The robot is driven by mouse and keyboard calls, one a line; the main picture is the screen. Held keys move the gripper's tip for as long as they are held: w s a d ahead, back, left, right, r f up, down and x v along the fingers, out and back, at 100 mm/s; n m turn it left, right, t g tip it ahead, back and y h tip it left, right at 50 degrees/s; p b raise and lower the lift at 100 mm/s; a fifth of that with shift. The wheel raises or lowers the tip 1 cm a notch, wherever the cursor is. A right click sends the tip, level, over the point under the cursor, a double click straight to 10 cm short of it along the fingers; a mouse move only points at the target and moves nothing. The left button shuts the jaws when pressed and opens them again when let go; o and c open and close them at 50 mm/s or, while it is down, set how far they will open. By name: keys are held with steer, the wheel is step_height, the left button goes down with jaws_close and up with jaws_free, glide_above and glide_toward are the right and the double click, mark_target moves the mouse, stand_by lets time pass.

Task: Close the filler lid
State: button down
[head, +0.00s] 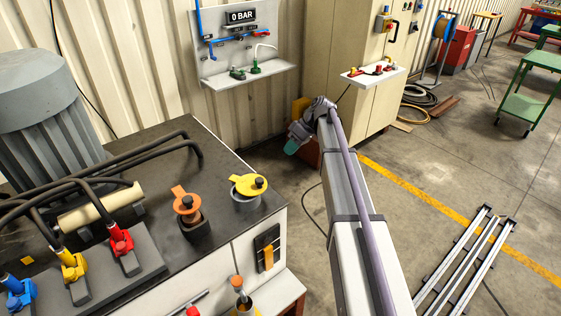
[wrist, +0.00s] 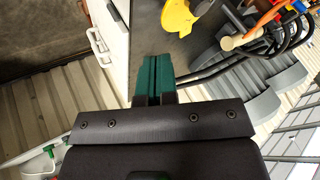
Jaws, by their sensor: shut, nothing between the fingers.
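The yellow lid also shows at the top of the wrist view (wrist: 178,18), partly cut off by the frame edge. My gripper (head: 290,148) is in the air beyond the cabinet's right end, apart from the lid. In the wrist view its green fingers (wrist: 154,76) are together with nothing between them.
An orange-capped fitting (head: 186,202) stands left of the lid. Red (head: 121,240), yellow (head: 73,265) and blue (head: 17,288) hose couplings and black hoses lie further left. A wall panel (head: 270,35) with a small shelf is behind. Floor to the right is mostly open.

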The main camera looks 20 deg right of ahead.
steer(key=s+a+f+b, duration=0.2)
steer(key=a+f+b, duration=0.4)
steer(key=a+f, duration=0.1)
steer(key=shift+a, duration=0.85)
steer(key=shift+s, duration=0.2)
